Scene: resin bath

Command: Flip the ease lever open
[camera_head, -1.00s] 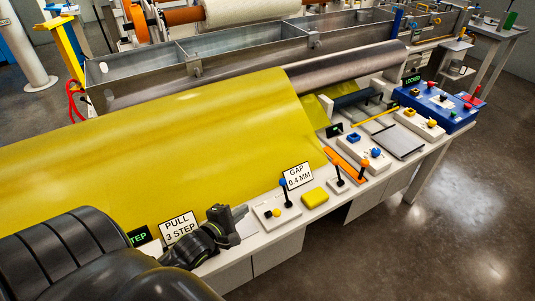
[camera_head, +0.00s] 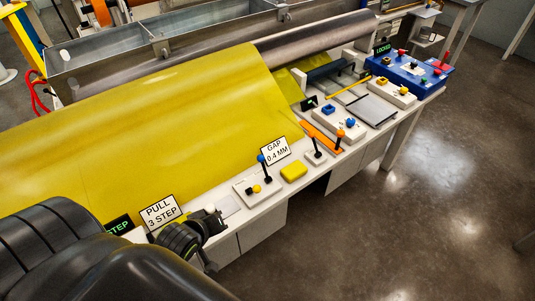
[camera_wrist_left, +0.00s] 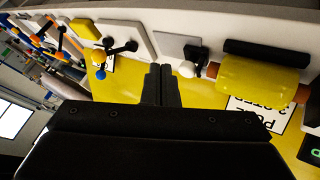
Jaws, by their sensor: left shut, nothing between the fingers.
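No label reading "ease" is legible, so I cannot tell which lever it is. A short black lever (camera_head: 316,148) and an orange-knobbed lever (camera_head: 340,137) stand farther right along the bench. My left gripper (camera_head: 216,217) is shut and empty, at the bench's front edge right of the PULL sign, apart from these levers. Its closed fingers (camera_wrist_left: 161,85) point toward the bench in the wrist view. My right gripper is out of view.
Yellow sheet (camera_head: 190,110) covers the bench's left part. The PULL 3 STEP sign (camera_head: 158,211) and GAP 0.4 MM sign (camera_head: 276,151) stand along it. A yellow block (camera_head: 294,171) and blue control box (camera_head: 405,72) lie right. Open floor (camera_head: 450,170) is in front.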

